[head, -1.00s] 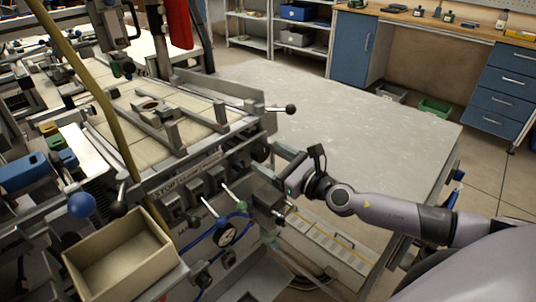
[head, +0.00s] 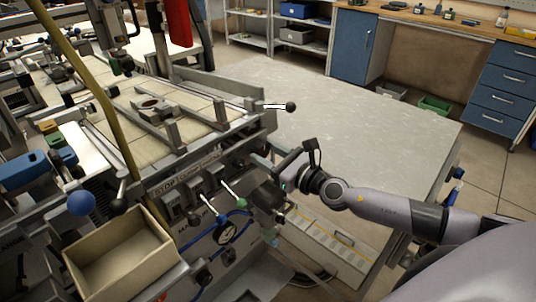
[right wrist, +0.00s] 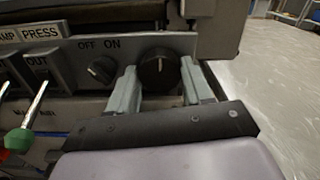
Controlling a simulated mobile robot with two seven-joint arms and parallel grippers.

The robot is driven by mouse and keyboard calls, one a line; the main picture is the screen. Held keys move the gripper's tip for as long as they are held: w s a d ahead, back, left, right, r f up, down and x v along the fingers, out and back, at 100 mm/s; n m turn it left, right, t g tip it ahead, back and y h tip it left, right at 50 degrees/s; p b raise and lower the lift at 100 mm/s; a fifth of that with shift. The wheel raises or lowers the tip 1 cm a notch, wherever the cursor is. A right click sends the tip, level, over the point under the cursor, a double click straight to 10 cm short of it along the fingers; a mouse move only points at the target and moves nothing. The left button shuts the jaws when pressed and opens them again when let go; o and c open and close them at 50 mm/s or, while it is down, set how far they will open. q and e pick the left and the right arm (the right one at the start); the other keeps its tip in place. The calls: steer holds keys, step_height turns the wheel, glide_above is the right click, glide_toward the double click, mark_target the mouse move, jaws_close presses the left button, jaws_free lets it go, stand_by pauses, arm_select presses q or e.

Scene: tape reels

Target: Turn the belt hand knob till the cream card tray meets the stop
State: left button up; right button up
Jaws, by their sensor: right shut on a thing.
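The dark round knob (right wrist: 158,66) with a white pointer line is on the machine's front panel in the right wrist view. My right gripper (right wrist: 160,84) has one finger on each side of it and is shut on it. In the head view my right gripper (head: 284,176) is at the machine's right front corner, and the knob is hidden there. A cream open box (head: 112,262) stands at the lower left. Cream panels (head: 128,122) lie on the machine's bed; I cannot tell which cream piece is the card tray. A STOP label (head: 168,188) is on the front edge. My left gripper is not in view.
A small OFF/ON switch (right wrist: 101,69) is just left of the knob. Levers with a green ball (right wrist: 18,140) and a blue ball (head: 221,219) stick out of the panel. A black-ended handle (head: 290,106) juts out above my gripper. The grey table (head: 370,120) is bare.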

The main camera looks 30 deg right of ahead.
steer(key=shift+m, duration=0.3)
steer(key=m, duration=0.2)
steer(key=shift+f+m+b, duration=0.1)
steer(key=shift+m+b, duration=0.3)
steer(key=m, duration=0.5)
steer(key=shift+m, duration=0.3)
steer(key=m+p, duration=0.1)
steer(key=m, duration=0.3)
steer(key=shift+m, duration=0.3)
steer(key=m+p, duration=0.2)
steer(key=m, duration=0.3)
steer(key=shift+m, duration=0.4)
steer(key=o, duration=1)
steer(key=shift+o, duration=0.2)
